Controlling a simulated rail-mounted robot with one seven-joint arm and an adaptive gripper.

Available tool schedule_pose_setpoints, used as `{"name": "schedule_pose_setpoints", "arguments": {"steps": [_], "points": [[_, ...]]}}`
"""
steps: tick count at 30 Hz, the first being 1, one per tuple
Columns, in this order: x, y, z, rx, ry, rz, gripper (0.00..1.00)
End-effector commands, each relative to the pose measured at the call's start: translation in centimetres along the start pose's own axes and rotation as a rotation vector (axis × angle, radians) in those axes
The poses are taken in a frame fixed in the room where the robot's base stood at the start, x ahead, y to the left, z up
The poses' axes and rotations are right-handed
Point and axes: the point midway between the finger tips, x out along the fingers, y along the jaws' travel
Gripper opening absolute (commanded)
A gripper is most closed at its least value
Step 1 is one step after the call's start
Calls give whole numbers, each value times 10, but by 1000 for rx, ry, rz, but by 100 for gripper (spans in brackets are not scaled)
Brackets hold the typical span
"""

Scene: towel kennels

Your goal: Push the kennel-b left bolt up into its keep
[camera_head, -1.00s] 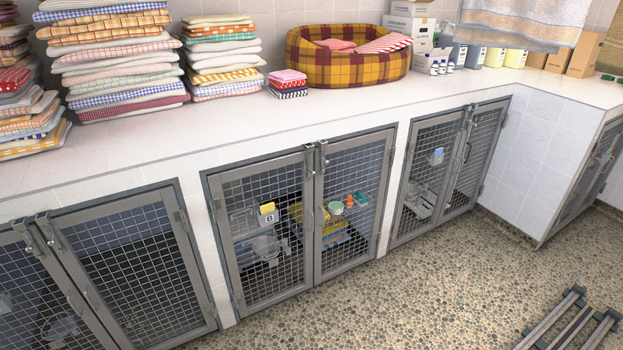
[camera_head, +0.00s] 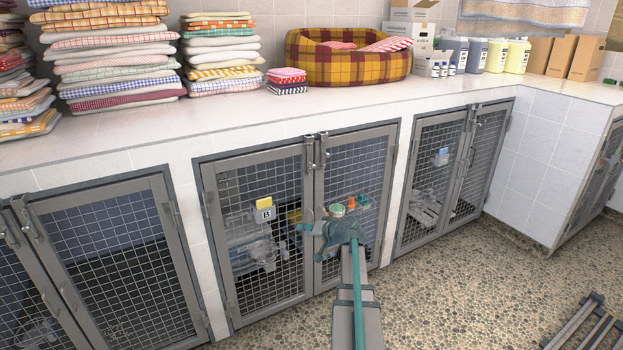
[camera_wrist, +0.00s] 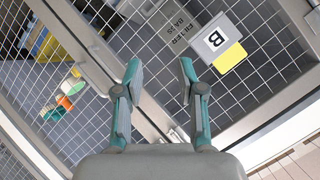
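Kennel B is the middle mesh kennel, with a white-and-yellow B tag (camera_head: 264,210) on its left door (camera_head: 262,240). The tag also shows upside down in the wrist view (camera_wrist: 217,42). The left bolt (camera_head: 309,152) is at the top of the left door's inner edge, beside a matching bolt (camera_head: 323,148) on the right door. I cannot tell its exact position in the keep. My gripper (camera_head: 305,229) is in front of the meeting door frames, well below the bolts. In the wrist view its teal fingers (camera_wrist: 160,70) are apart with nothing between them.
A white counter (camera_head: 230,124) runs above the kennels, with towel stacks (camera_head: 112,52) and a plaid pet bed (camera_head: 345,66). Neighbouring kennels (camera_head: 115,265) stand on both sides. A metal frame (camera_head: 585,325) lies at the floor's lower right. Open pebbled floor lies before the kennels.

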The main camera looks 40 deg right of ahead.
Motion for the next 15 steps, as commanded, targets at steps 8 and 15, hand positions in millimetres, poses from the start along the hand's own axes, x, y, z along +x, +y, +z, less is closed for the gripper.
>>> {"name": "schedule_pose_setpoints", "arguments": {"steps": [8, 15], "points": [[-45, -30, -171, -72, 421, -143, 39], [-52, -29, -191, -142, 527, -122, 39]]}}
